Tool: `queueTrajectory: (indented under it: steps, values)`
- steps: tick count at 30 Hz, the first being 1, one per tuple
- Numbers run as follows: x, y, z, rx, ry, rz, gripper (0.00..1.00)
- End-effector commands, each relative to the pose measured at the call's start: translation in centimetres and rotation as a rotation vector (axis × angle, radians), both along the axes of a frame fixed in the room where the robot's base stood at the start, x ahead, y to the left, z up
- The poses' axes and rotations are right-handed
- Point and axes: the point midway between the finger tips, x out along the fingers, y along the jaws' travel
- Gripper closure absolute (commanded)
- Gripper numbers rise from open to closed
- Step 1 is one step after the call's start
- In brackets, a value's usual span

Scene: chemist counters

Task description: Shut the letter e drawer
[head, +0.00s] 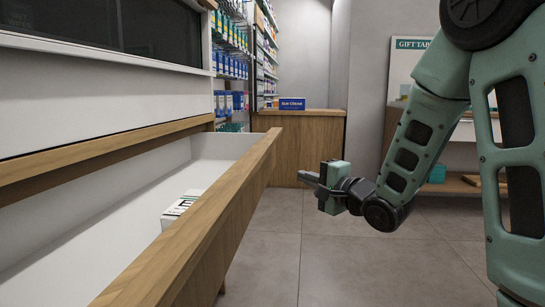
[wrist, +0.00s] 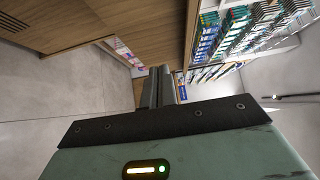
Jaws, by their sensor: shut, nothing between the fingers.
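The open drawer (head: 262,160) stands out from the white counter at the left of the head view, with a wooden front and white inside. A white box marked with an "E" (head: 180,206) lies in it. My gripper (head: 308,179) is in the air to the right of the drawer front, its fingers pointing left toward it, with a visible gap in the picture. It is shut and empty. The wrist view shows the closed fingers (wrist: 161,86) in front of wooden panels (wrist: 140,30); which of these belongs to the drawer I cannot tell.
Shelves of coloured packages (head: 230,65) stand behind the drawer. A wooden counter with a blue sign (head: 291,104) is at the back. A gift table sign (head: 412,43) and a low wooden shelf (head: 455,186) are at the right. The tiled floor (head: 330,255) beside the drawer is clear.

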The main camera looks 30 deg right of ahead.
Motion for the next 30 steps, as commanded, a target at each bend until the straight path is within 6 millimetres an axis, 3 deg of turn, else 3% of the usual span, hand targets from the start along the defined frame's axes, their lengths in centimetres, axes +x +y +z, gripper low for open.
queueTrajectory:
  steps: [10,21,30]
  values:
    - [0.3,-0.1,0.6,-0.005,0.003,-0.02,1.0]
    - [7.6,1.2,0.1,-0.006,-0.004,-0.017,1.0]
    - [9.7,4.0,0.0,-0.007,-0.002,-0.018,1.0]
